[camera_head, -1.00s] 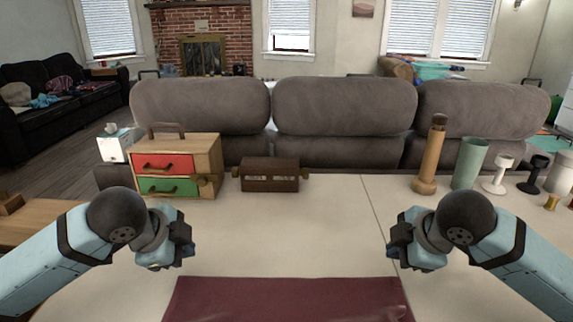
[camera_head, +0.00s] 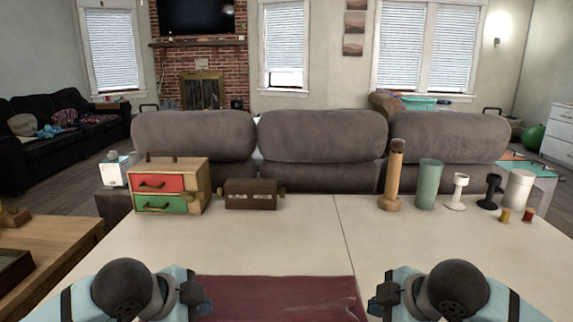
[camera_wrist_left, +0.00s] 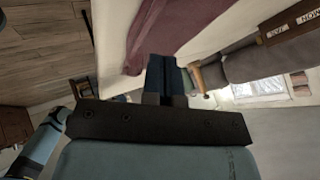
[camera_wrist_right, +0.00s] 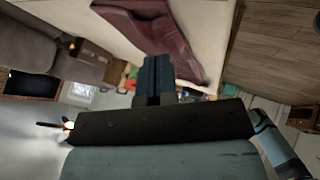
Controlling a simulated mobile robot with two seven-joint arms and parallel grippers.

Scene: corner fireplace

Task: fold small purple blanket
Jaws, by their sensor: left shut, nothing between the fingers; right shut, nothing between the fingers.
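The small purple blanket (camera_head: 280,297) lies flat at the near middle of the white table, its lower part cut off by the picture's bottom edge. It also shows in the left wrist view (camera_wrist_left: 175,30) and in the right wrist view (camera_wrist_right: 165,32), where its edge looks uneven. My left gripper (camera_head: 195,297) is at the blanket's left edge in the head view, shut and empty. My right gripper (camera_head: 380,298) is just right of the blanket, shut and empty. Their closed fingers also show in the left wrist view (camera_wrist_left: 167,75) and the right wrist view (camera_wrist_right: 156,75). Neither holds the blanket.
A wooden drawer box (camera_head: 160,187) and a dark brown box (camera_head: 250,194) stand at the table's back left. A wooden bottle (camera_head: 394,175), green cup (camera_head: 428,184) and several smaller items stand at the back right. The table's middle (camera_head: 285,240) is clear.

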